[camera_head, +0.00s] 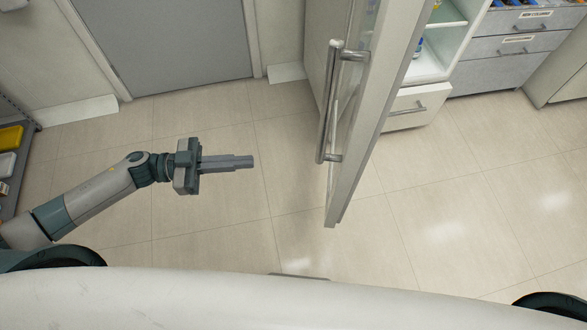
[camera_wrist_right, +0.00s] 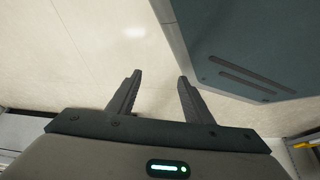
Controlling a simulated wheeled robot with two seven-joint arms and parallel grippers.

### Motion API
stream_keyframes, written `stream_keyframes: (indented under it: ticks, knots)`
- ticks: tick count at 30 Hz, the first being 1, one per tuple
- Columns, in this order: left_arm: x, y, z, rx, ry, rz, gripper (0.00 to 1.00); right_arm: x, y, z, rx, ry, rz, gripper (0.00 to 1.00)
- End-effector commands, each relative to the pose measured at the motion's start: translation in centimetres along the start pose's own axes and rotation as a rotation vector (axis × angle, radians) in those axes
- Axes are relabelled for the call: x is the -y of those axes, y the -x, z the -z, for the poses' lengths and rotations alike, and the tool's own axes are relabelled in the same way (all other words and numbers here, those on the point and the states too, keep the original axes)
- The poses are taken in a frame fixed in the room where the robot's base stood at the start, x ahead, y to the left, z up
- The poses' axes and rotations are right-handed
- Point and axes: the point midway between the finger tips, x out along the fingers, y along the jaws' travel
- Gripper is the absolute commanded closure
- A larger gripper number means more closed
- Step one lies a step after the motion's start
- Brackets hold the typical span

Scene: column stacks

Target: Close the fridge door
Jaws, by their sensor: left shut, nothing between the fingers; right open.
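The fridge door (camera_head: 376,110) stands open in the head view, swung out toward me, with its edge facing me. A long metal handle (camera_head: 328,105) runs along its left face. The white fridge interior with shelves (camera_head: 430,62) shows to the right behind the door. My left gripper (camera_head: 245,162) is shut and empty, left of the door and apart from the handle, pointing right. My right gripper (camera_wrist_right: 158,85) is open and empty in the right wrist view, above the pale floor. It is out of view in the head view.
A grey door (camera_head: 170,40) is in the back wall. Grey drawers (camera_head: 515,45) stand right of the fridge, and a white drawer (camera_head: 420,105) is below its shelves. A shelf with a yellow item (camera_head: 10,138) is at the far left. The tiled floor around the door is clear.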

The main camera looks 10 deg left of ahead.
Motion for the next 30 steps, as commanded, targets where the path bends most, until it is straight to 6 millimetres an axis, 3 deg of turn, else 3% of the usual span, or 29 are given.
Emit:
stream_keyframes:
  ticks: [9, 17, 23, 30]
  knots:
    - [-0.1, 0.0, 0.1, 0.001, 0.002, -0.007, 1.0, -0.2, -0.3, 1.2, -0.015, 0.001, -0.002, 0.54]
    - [-0.1, -0.7, 0.2, -0.001, 0.001, -0.006, 1.0, -0.2, 0.1, 0.8, -0.006, 0.0, -0.002, 0.54]
    - [-0.1, -2.6, 0.3, -0.002, 0.002, -0.006, 1.0, -0.2, 0.8, -1.7, 0.05, -0.001, -0.003, 0.54]
    - [-0.1, -6.0, 0.4, -0.002, 0.002, -0.006, 1.0, -1.2, 1.9, -6.1, 0.163, -0.001, -0.014, 0.54]
